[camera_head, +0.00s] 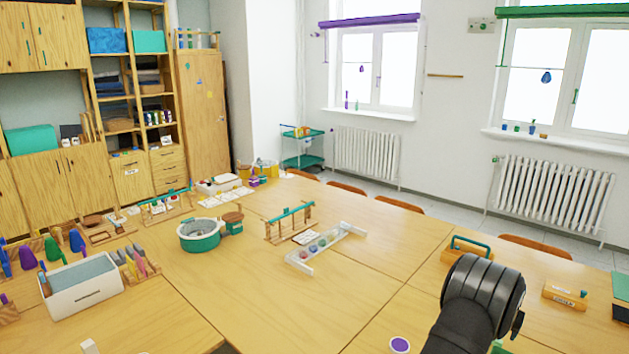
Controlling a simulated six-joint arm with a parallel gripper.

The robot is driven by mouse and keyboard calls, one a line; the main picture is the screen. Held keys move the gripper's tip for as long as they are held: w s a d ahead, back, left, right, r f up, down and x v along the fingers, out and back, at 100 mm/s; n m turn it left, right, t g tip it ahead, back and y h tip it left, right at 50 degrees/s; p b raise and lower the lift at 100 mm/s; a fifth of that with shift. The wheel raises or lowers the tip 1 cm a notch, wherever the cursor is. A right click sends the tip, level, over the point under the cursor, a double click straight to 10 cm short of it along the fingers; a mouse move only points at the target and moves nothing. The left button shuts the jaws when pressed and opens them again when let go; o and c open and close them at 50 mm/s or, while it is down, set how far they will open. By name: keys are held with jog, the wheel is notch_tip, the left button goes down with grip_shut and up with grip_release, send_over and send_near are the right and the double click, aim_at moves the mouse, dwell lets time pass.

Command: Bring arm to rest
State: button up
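Part of my black arm (480,300) rises from the bottom edge at the right. Its rounded, ribbed black joint is uppermost, in front of the table on the right. My gripper's fingers do not show, so I cannot see whether they hold anything. The part of the arm below the bottom edge is out of view.
Wooden tables (270,312) fill the foreground. A teal-and-white round pot (199,236), a white rack (301,262) with small round pieces, and a white bin (84,298) stand on them. Near my arm are a wooden carrier (452,257), a purple-topped round item (400,345) and a wooden box (565,297).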

jog(key=v, duration=0.6)
jog(key=x, duration=1.2)
jog(key=shift+w+f, duration=0.1)
jog(key=shift+f, duration=0.3)
jog(key=r, duration=0.5)
jog(key=shift+s+d, duration=0.15)
jog(key=shift+s, duration=0.1)
jog(key=s+d+r, duration=0.2)
jog(key=s+r, duration=0.5)
jog(key=s, duration=0.4)
jog(key=w+a+n+y, duration=0.1)
jog(key=w+a+n, duration=0.2)
jog(key=w+a, duration=1.65)
jog(key=w+a+n, duration=0.1)
jog(key=w+a, duration=0.3)
jog(key=a, duration=0.4)
jog(key=w+a+n+y, duration=0.1)
jog(key=w+a, duration=0.3)
jog(key=a, duration=0.5)
jog(key=w+a+n+t, duration=0.1)
jog(key=w+a, duration=0.3)
jog(key=a, duration=0.4)
jog(key=shift+w+a+f+n, duration=0.15)
jog(key=shift+w+f+n, duration=0.05)
jog(key=shift+f+n, duration=0.25)
